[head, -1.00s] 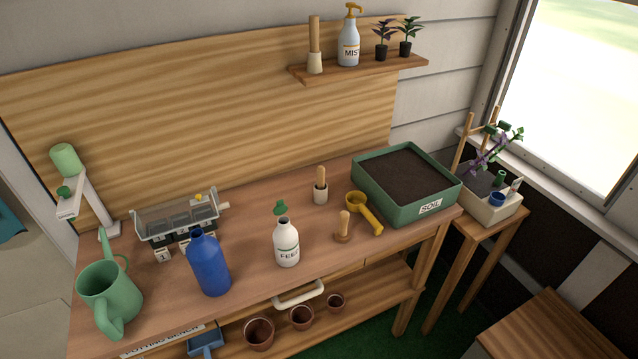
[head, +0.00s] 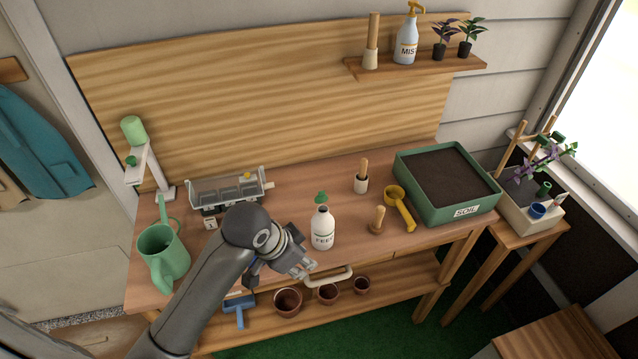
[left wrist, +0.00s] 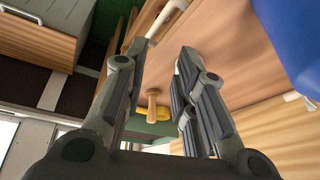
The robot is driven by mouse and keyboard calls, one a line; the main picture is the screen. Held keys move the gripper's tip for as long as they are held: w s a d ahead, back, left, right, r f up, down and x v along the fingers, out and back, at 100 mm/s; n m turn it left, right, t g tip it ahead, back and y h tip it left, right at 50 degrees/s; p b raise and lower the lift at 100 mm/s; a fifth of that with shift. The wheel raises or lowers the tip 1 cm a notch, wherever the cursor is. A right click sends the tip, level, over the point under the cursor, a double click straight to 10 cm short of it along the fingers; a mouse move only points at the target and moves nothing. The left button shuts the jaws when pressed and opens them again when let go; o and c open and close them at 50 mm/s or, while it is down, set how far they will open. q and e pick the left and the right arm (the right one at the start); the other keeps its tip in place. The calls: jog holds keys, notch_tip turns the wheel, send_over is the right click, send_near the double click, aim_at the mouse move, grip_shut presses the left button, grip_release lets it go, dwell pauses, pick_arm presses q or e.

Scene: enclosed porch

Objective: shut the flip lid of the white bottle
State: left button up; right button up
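The white bottle (head: 322,232) stands upright on the potting bench, its label partly readable. Its green flip lid (head: 321,197) is up, tilted back above the bottle's mouth, so the bottle is open. My left gripper (head: 303,268) is in front of the bench, just left of and lower than the bottle in the head view, apart from it. In the left wrist view my left gripper (left wrist: 160,78) has its two fingers well apart with nothing between them. I cannot make out the white bottle in that view. My right gripper is out of view.
A blue bottle (left wrist: 290,40) is close by in the left wrist view; my arm mostly hides it in the head view. A green watering can (head: 163,254) is at left, a soil tray (head: 447,180) at right.

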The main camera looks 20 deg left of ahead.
aim_at(320, 192)
pick_arm(q)
jog(key=w+a+r+m, duration=0.35)
jog(key=w+r, duration=0.75)
jog(key=r, duration=0.5)
jog(key=shift+m, duration=0.45)
jog(key=p+x, duration=0.1)
jog(key=x, duration=0.2)
jog(key=p+x, duration=0.1)
jog(key=x, duration=0.3)
jog(key=p+x, duration=0.1)
jog(key=x, duration=0.3)
jog(key=shift+w+d+r, duration=0.15)
jog(key=shift+w+d, duration=0.15)
jog(key=shift+d, duration=0.1)
grip_shut()
